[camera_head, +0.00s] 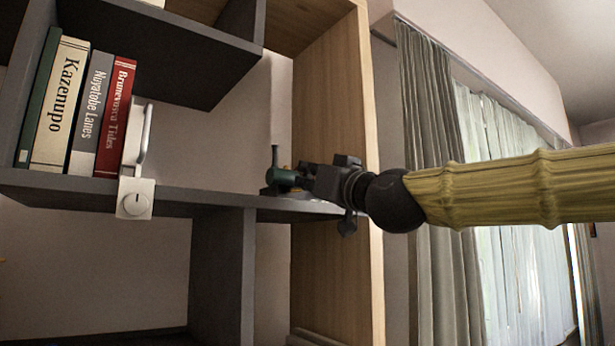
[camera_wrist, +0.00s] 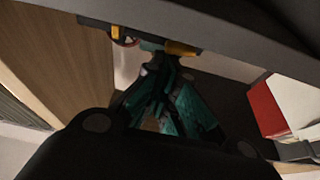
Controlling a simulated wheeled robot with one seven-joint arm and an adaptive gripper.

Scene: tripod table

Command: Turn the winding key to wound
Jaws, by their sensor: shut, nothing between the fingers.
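My gripper (camera_head: 276,178) is at the right end of the grey shelf, beside a small dark device (camera_head: 268,191) with a thin upright post. The wrist view shows its green fingers (camera_wrist: 165,68) together, with nothing seen between them. Their tips are close to the device's dark base (camera_wrist: 150,36), which carries a yellow part (camera_wrist: 182,48) and a second, small yellow and red part (camera_wrist: 120,36). The fingers cover the middle of the device. I cannot tell which part is the winding key, how far it is turned, or whether the tips touch it.
Several upright books (camera_head: 60,105) stand at the left of the shelf. A white box with a dial (camera_head: 135,199) sits on the front edge beside them. A wooden side panel (camera_head: 338,110) rises close by my gripper. The shelf between box and device looks clear.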

